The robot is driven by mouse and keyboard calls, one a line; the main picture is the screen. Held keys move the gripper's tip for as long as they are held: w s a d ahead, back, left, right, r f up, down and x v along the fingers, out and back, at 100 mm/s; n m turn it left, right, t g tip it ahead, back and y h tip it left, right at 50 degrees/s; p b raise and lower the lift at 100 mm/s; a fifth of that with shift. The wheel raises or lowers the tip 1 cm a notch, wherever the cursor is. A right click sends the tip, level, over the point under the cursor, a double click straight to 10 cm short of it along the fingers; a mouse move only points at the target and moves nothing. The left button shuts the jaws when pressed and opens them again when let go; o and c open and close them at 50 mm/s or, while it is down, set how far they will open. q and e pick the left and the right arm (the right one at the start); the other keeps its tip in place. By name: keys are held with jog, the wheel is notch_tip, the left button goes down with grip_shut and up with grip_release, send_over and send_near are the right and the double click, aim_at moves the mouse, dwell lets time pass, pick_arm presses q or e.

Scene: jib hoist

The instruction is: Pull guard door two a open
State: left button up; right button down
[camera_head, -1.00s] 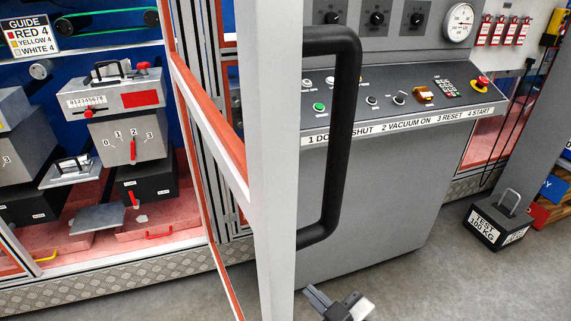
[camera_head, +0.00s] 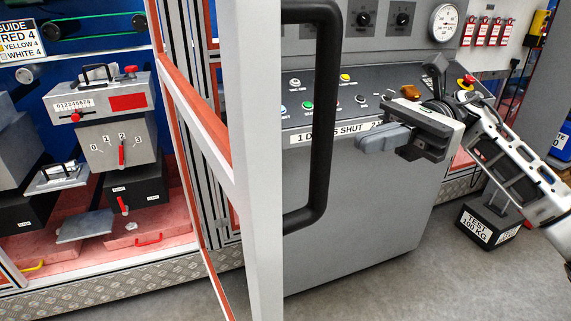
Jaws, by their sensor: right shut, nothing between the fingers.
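The guard door stands swung out toward me, its pale grey frame post (camera_head: 255,160) upright in the middle of the head view. A red-edged rail (camera_head: 200,115) runs back from the post toward the cabinet. The door's black bar handle (camera_head: 325,120) is on the right side of the post. No number label for the door can be read. My right gripper (camera_head: 362,137) is shut and empty, to the right of the handle and apart from it, in front of the console. My left gripper is out of view.
A grey control console (camera_head: 370,215) with buttons fills the space behind the handle. A 100 kg test weight (camera_head: 488,225) stands on the floor at right. The open cabinet at left holds grey boxes (camera_head: 115,140) and a red floor tray (camera_head: 150,225). Bare floor lies in front.

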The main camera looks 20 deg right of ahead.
jog(key=s+a+p, duration=0.2)
jog(key=a+p, duration=0.2)
jog(key=a, duration=0.9)
jog(key=shift+s, duration=0.1)
